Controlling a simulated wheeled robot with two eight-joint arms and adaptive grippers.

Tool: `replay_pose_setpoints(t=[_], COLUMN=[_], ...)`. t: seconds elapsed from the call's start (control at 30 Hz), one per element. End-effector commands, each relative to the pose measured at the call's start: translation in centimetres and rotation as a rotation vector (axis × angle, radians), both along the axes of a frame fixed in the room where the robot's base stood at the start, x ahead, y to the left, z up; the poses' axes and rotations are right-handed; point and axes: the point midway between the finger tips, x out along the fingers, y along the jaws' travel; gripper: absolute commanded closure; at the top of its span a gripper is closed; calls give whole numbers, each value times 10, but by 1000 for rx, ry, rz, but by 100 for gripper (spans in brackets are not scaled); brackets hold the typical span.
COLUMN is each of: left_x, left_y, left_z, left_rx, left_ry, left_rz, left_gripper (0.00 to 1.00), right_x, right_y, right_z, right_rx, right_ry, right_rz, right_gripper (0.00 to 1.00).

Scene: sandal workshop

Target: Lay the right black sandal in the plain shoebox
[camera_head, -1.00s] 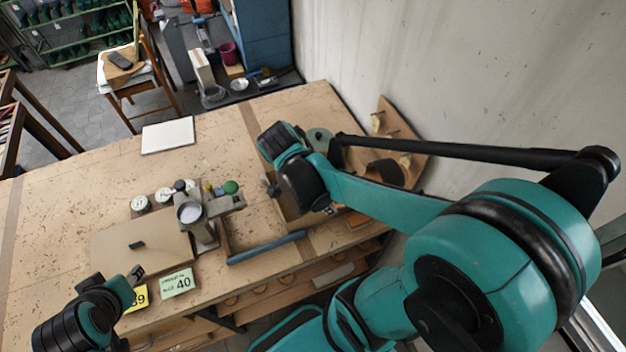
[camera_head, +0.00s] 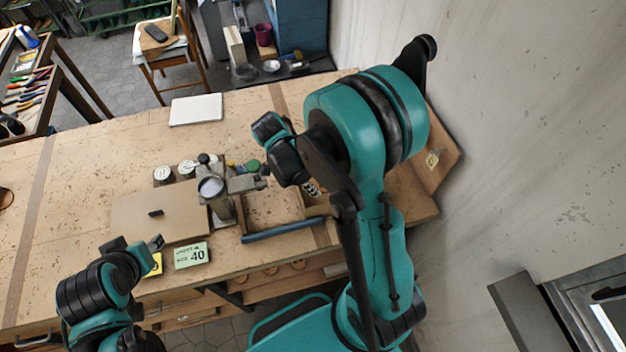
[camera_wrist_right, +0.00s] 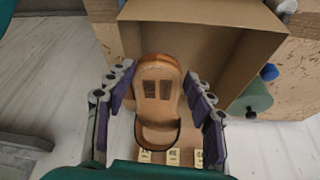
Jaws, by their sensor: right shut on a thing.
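My right gripper (camera_wrist_right: 160,80) is shut on the black sandal (camera_wrist_right: 158,88), holding it by its sides; its brown insole and dark strap edge face the camera. My left gripper (camera_head: 138,244) is open and empty at the bench front.
A flat tan lid-like panel (camera_head: 150,212) lies left of the box. Pots, a metal fixture and a green-topped item (camera_head: 252,166) crowd the box's left side. A blue bar (camera_head: 283,231) runs along its front.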

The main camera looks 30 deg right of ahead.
Motion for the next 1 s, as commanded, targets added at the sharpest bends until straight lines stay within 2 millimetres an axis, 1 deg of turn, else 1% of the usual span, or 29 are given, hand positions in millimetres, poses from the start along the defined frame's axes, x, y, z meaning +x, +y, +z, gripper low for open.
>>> replay_pose_setpoints(t=[0.03,0.1,0.3,0.77,0.87,0.9,0.97,1.0], left_x=[0,0,0,0,0,0,0,0], left_y=[0,0,0,0,0,0,0,0], left_z=[-1,0,0,-15,-15,-14,-14,-14], left_rx=[0,0,0,0,0,0,0,0], left_ry=[0,0,0,0,0,0,0,0], left_rz=[0,0,0,0,0,0,0,0], left_gripper=[60,60,60,60,60,60,60,60], right_x=[0,0,-1,-1,-1,0,0,0], right_y=[0,0,0,-1,-1,0,0,0], right_z=[-5,-6,-6,-18,-18,-18,-18,-18], right_rx=[-1,-1,-1,-1,-1,0,0,0], right_ry=[0,0,0,0,0,0,0,0], right_rz=[0,0,0,0,0,0,0,0], right_gripper=[88,88,88,88,88,44,28,26])
